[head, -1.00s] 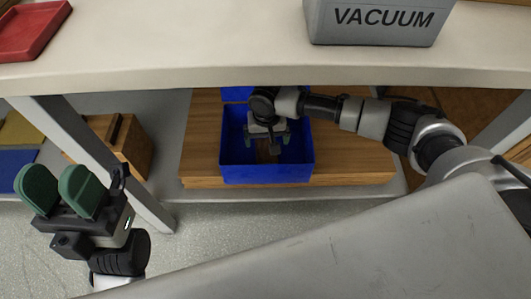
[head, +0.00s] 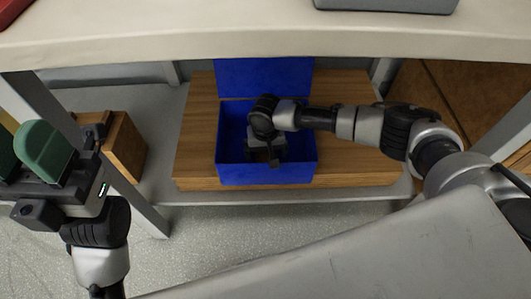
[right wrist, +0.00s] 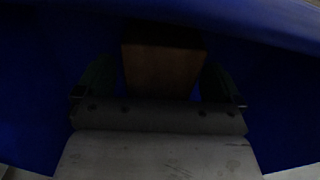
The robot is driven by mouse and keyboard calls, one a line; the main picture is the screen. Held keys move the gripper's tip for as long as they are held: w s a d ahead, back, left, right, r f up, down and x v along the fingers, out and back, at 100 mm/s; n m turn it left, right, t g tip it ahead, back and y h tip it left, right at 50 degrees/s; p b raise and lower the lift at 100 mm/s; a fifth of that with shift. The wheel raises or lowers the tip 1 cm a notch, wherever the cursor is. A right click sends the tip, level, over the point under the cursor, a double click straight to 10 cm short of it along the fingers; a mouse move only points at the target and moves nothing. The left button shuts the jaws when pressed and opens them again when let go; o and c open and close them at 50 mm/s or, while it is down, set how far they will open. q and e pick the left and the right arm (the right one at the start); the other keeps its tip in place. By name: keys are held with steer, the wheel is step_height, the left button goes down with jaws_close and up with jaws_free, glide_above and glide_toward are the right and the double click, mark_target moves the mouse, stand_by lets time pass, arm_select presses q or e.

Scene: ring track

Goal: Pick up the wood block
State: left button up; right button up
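The brown wood block (right wrist: 161,70) shows in the right wrist view, inside the blue box (head: 267,174), in dim light. In the head view my right gripper (head: 272,158) points down into the box and hides the block. In the right wrist view its two dark green fingers (right wrist: 158,82) stand on either side of the block, with narrow blue gaps near them; it looks open around the block. My left gripper (head: 22,150) is at the left edge of the head view, empty, with its green fingers apart and one partly cut off.
The blue box has its lid (head: 263,77) raised at the back and sits on a wooden board (head: 350,160) on a low shelf (head: 165,140). The countertop (head: 200,35) overhangs the shelf. A wooden holder (head: 124,150) stands to the left. A grey bin (head: 390,4) is on the countertop.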

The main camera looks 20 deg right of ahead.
steer(key=c, duration=1)
